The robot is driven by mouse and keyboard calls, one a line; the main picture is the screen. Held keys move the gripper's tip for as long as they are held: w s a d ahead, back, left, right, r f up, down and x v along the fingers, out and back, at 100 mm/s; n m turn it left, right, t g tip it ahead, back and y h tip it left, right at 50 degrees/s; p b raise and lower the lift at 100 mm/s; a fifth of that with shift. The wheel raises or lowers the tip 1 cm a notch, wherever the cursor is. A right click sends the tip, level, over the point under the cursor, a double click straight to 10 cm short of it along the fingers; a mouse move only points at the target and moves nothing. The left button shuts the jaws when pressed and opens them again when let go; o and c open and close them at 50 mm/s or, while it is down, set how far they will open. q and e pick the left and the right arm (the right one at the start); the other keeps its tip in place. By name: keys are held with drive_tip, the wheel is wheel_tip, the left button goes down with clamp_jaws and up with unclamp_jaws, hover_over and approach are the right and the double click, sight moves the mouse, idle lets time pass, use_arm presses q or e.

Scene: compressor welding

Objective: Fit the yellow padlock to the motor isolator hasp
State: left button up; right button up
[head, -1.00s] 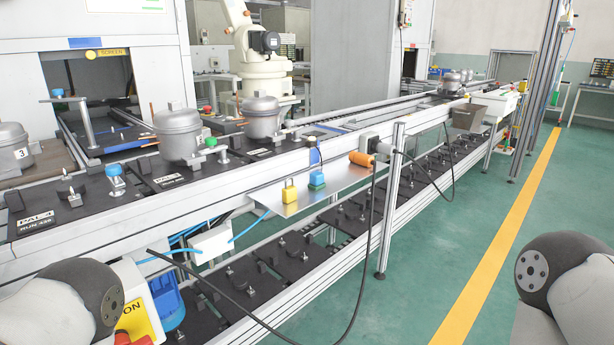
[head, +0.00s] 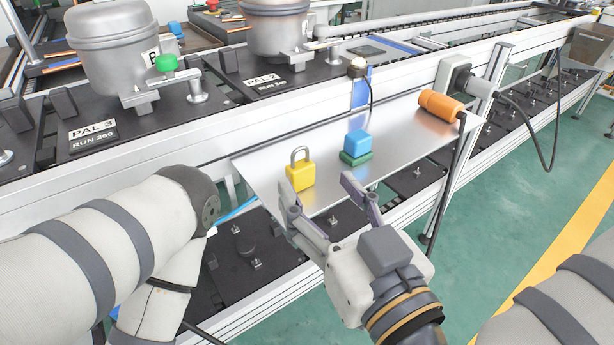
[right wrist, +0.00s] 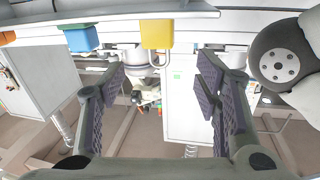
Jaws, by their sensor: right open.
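The yellow padlock (head: 300,175) stands upright with its grey shackle up, near the left end of a silver metal shelf. My right gripper (head: 316,188) is open and empty at the shelf's front edge, its fingers pointing toward the padlock. The padlock is not between the fingers. In the right wrist view the padlock (right wrist: 157,33) appears upside down, beyond the open fingers of my right gripper (right wrist: 160,80) and roughly centred between them. I cannot make out the isolator hasp in the current views. My left gripper is out of view; only its arm shows at the left.
An orange cylinder (head: 440,105) with a black cable lies at the shelf's right end. The conveyor rail (head: 215,145) runs behind. A post (head: 470,150) stands at the right.

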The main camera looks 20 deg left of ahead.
sight(301, 165)
drive_tip(key=x, duration=0.7)
drive_tip(key=shift+w+f, duration=0.2)
drive_tip(key=c, duration=1.3)
